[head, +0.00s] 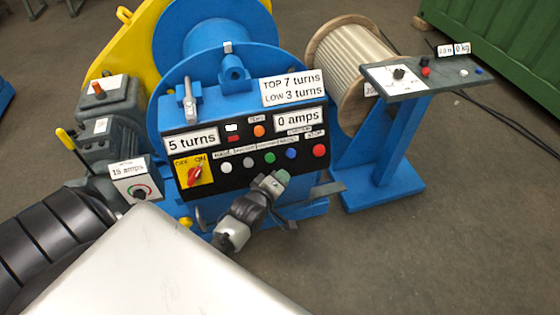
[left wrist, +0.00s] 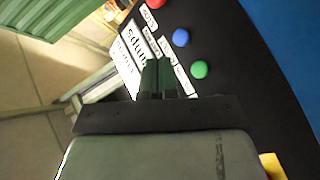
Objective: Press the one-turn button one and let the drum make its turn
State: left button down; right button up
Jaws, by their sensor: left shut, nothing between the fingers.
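The blue winch carries a black control panel (head: 212,180) with a row of white (head: 226,167), grey (head: 248,162), green (head: 269,158), blue (head: 291,153) and red (head: 319,150) buttons. The small labels are too blurred to tell which is one-turn. The display (head: 192,140) reads 5 turns. The blue drum (head: 205,35) is behind the panel. My left gripper (head: 282,176) is shut and empty, just below the green and blue buttons. In the left wrist view its fingertips (left wrist: 157,78) appear beside the green button (left wrist: 200,69); contact is not clear.
A red switch (head: 194,176) on a yellow OFF/ON plate is left of the buttons. A dark motor (head: 105,125) stands at left. A wooden reel (head: 350,60) and a blue stand (head: 390,140) are at right. The floor at lower right is mostly clear.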

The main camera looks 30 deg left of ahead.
aim_at(270, 158)
pick_arm(q)
jog(key=w+a+f+b, duration=0.1)
jog(key=a+b, duration=0.1)
jog(key=w+a+f+b, duration=0.1)
jog(key=w+a+b, duration=0.1)
jog(key=w+a+f+b, duration=0.2)
jog(key=shift+a+b, duration=0.15)
jog(key=shift+b, duration=0.25)
pick_arm(e)
notch_tip(270, 158, down, 7)
jog(key=a, duration=0.1)
jog(key=shift+a, duration=0.15)
jog(key=shift+a+r, duration=0.1)
jog(key=shift+a, duration=0.05)
dwell(1.2)
pick_arm(q)
jog(key=shift+w, duration=0.1)
jog(key=shift+w+a+f, duration=0.2)
jog(key=shift+a, duration=0.05)
dwell(0.3)
